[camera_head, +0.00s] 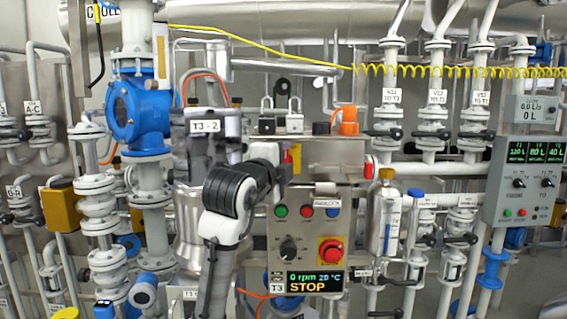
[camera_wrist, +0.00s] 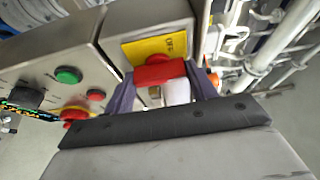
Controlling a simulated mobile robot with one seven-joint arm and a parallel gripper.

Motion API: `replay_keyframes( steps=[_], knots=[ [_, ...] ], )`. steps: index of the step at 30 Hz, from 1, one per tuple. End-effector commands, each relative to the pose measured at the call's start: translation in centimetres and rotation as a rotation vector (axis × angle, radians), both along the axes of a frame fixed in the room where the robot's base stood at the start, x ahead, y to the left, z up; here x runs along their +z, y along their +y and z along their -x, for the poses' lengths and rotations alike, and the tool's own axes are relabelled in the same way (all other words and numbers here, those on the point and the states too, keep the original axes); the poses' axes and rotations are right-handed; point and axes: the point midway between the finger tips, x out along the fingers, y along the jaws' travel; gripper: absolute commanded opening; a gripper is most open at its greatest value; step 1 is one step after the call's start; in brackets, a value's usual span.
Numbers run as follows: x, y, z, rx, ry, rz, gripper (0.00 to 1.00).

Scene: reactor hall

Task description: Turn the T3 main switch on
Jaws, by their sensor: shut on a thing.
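The T3 control box (camera_head: 310,212) stands in the middle of the head view, with green, red and blue buttons, a black knob and a red mushroom button. Its screen (camera_head: 315,281) reads 0 rpm, 20 °C, STOP. The switch's red handle (camera_wrist: 158,73) sits in front of a yellow plate (camera_wrist: 160,48) in the wrist view. My gripper (camera_wrist: 163,82) is shut on this red handle, one finger on each side. In the head view my gripper (camera_head: 284,168) is at the box above the buttons and partly hides the handle (camera_head: 296,156).
Padlocks (camera_head: 294,120) and an orange part (camera_head: 348,121) are above the box. A vessel labelled T3-2 (camera_head: 205,127) is to the left. Valves and a glass gauge (camera_head: 385,225) are close on the right. A coiled yellow hose (camera_head: 440,70) crosses above.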

Motion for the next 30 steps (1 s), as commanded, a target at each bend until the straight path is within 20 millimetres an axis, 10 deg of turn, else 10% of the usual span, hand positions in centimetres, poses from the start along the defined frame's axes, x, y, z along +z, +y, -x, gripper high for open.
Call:
replay_keyframes(
  steps=[17, 18, 23, 30],
  knots=[
    [-0.17, -0.29, 0.04, -0.006, 0.003, -0.039, 0.34],
    [-0.17, -0.29, 0.04, -0.006, 0.003, -0.039, 0.58],
    [-0.12, -0.22, 0.03, -0.004, 0.002, -0.038, 0.78],
    [0.08, -0.06, 0.03, -0.001, -0.002, -0.035, 0.78]
  ],
)
